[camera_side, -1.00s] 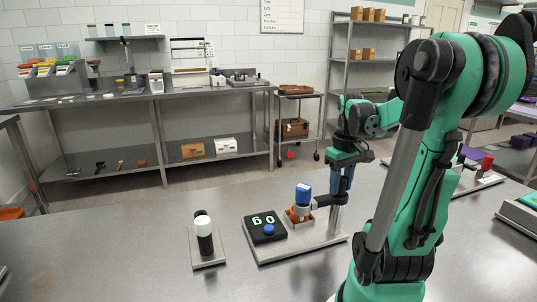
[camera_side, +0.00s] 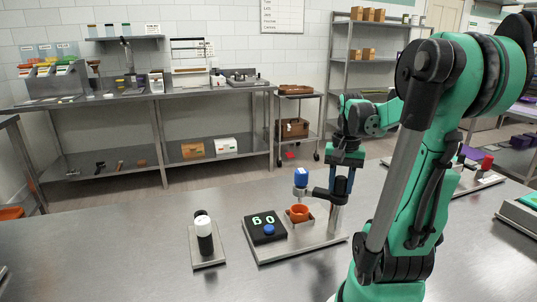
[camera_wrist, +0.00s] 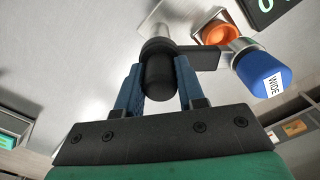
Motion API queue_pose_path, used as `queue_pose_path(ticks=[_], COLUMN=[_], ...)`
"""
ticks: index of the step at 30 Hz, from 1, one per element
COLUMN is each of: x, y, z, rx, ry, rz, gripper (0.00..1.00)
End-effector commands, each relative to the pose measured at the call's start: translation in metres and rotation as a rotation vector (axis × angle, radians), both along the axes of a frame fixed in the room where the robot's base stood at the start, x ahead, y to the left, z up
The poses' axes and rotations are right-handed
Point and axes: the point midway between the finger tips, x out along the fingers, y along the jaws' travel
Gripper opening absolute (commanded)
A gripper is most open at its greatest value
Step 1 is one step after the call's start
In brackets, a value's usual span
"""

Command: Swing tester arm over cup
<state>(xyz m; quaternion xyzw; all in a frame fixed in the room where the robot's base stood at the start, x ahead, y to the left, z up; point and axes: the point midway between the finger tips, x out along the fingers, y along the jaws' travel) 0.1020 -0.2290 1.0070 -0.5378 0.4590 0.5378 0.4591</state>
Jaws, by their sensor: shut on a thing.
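The tester arm (camera_side: 320,193) is a dark bar reaching left from an upright steel post (camera_side: 335,218). It carries a blue head (camera_side: 301,178), labelled WIDE in the wrist view (camera_wrist: 262,72). The orange cup (camera_side: 299,214) sits on the tester's steel base, lower than the head. In the side view the head shows above the cup; in the wrist view it lies down and right of the cup (camera_wrist: 217,33), partly overlapping its holder. My gripper (camera_side: 342,187) is at the post top. Its blue fingers (camera_wrist: 158,82) are shut on the arm's black hub (camera_wrist: 159,76).
A black display box (camera_side: 264,228) with green digits and a blue button stands left of the cup on the same base plate (camera_side: 282,249). A small plate (camera_side: 208,261) with a black-and-white cylinder (camera_side: 204,234) is farther left. The bench front is clear.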

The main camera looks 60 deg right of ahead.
Motion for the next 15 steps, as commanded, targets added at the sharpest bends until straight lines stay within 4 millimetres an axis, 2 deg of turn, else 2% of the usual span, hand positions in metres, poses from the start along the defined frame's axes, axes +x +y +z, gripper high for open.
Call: queue_pose_path(ticks=[15], x=[0.0], y=[-0.0003], z=[0.0004], rx=[0.0], ry=[0.0], rz=[-0.057], gripper=[0.0])
